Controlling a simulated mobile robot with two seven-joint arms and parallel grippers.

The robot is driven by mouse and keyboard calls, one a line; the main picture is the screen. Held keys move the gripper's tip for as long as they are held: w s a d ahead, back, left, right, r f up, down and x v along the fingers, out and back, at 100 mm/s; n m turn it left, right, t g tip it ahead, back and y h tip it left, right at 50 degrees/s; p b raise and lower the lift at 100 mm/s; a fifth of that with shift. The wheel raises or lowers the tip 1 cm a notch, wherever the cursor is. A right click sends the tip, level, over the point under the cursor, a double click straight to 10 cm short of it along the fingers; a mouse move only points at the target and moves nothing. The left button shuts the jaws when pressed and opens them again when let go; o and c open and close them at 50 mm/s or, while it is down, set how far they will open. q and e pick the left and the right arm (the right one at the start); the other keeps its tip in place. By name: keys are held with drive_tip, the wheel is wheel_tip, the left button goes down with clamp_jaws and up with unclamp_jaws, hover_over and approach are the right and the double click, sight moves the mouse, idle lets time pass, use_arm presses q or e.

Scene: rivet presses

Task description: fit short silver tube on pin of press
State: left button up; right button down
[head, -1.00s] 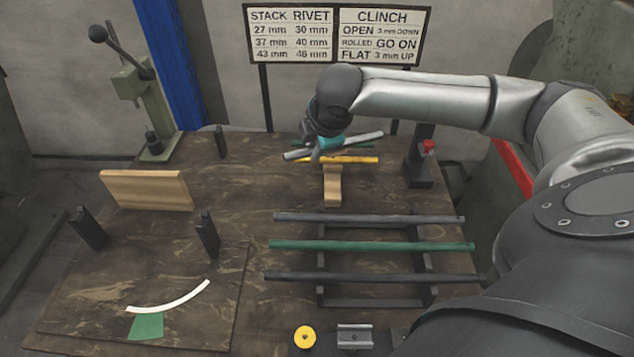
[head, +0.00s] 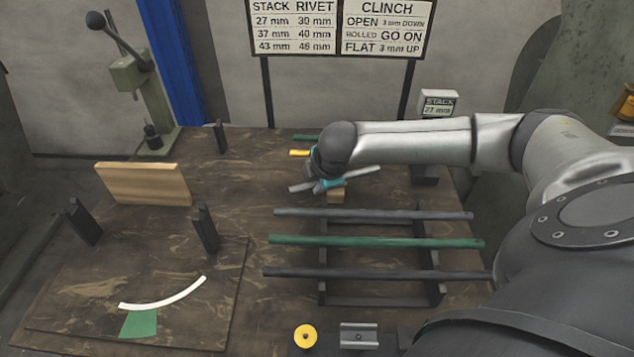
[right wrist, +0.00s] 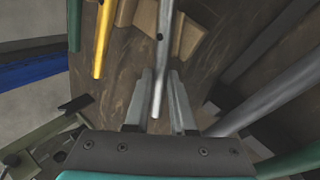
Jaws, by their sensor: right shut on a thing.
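My right gripper (head: 325,184) is shut on a silver tube (head: 362,173) and holds it above the table beside a wooden block (head: 336,197). In the right wrist view, the tube (right wrist: 164,45) runs between the two fingers (right wrist: 163,98), with a small dark hole in its side. In the head view it lies across the gripper, its right end slightly higher in the picture. The green-grey lever press (head: 133,85) stands at the back left, well away from the tube. A dark upright part (head: 152,137) sits at its base; I cannot make out a pin. My left gripper is out of view.
A dark rack (head: 322,292) bears grey, green (head: 375,242) and dark tubes. A yellow tube (head: 299,152) lies behind my gripper. A wooden board (head: 143,185) and dark posts (head: 205,230) stand left. A yellow disc (head: 306,337) is at the front.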

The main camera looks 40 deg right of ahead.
drive_tip(key=shift+f, duration=0.15)
drive_tip(key=c, duration=0.8)
unclamp_jaws()
drive_tip(key=shift+o, duration=0.2)
drive_tip(key=shift+r, duration=0.2)
drive_tip(key=p+v, duration=0.3)
drive_tip(key=v, duration=0.8)
drive_tip(key=shift+s+a+r+p, duration=0.1)
drive_tip(key=shift+s+r+p, duration=0.2)
drive_tip(key=shift+r, duration=0.1)
